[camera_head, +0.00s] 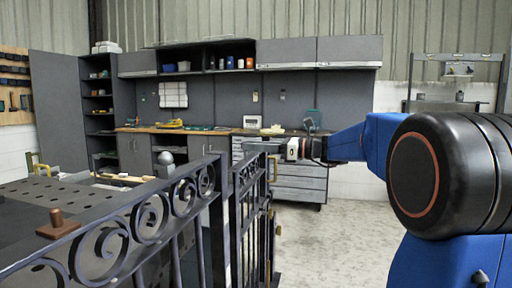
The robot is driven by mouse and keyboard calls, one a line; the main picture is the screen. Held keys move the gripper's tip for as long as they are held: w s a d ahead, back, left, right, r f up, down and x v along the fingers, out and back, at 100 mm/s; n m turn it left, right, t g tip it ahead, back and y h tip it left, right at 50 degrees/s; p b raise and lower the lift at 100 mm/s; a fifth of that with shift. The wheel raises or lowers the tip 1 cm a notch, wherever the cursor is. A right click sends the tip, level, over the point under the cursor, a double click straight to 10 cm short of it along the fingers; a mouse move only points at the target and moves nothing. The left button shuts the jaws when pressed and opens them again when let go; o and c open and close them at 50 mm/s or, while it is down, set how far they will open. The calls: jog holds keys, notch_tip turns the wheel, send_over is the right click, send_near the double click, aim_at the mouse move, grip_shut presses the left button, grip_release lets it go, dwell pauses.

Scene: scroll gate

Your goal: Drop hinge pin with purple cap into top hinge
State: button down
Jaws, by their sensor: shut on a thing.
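My gripper (275,151) is at the end of the blue arm, close above the far end of the dark scroll gate (250,182). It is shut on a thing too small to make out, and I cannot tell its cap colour. No purple cap can be made out. The gate stands beside a dark scrollwork railing (160,200) that ends at a post (219,210). I cannot clearly pick out the top hinge, and whether the held thing touches the gate is unclear.
A perforated dark table (75,193) is behind the railing at left. A brown block with a peg (57,226) shows by the railing. A grey drawer cabinet (300,184) and workbench line the back wall. The floor at right of the gate is clear.

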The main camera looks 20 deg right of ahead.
jog(key=f+x, duration=0.1)
jog(key=x, duration=0.5)
jog(key=shift+a+f, duration=0.2)
jog(key=shift+f, duration=0.1)
dwell(1.9)
notch_tip(320, 180, down, 6)
dwell(4.5)
jog(key=c, duration=1.5)
grip_release()
jog(key=shift+w, duration=0.1)
jog(key=shift+d, duration=0.1)
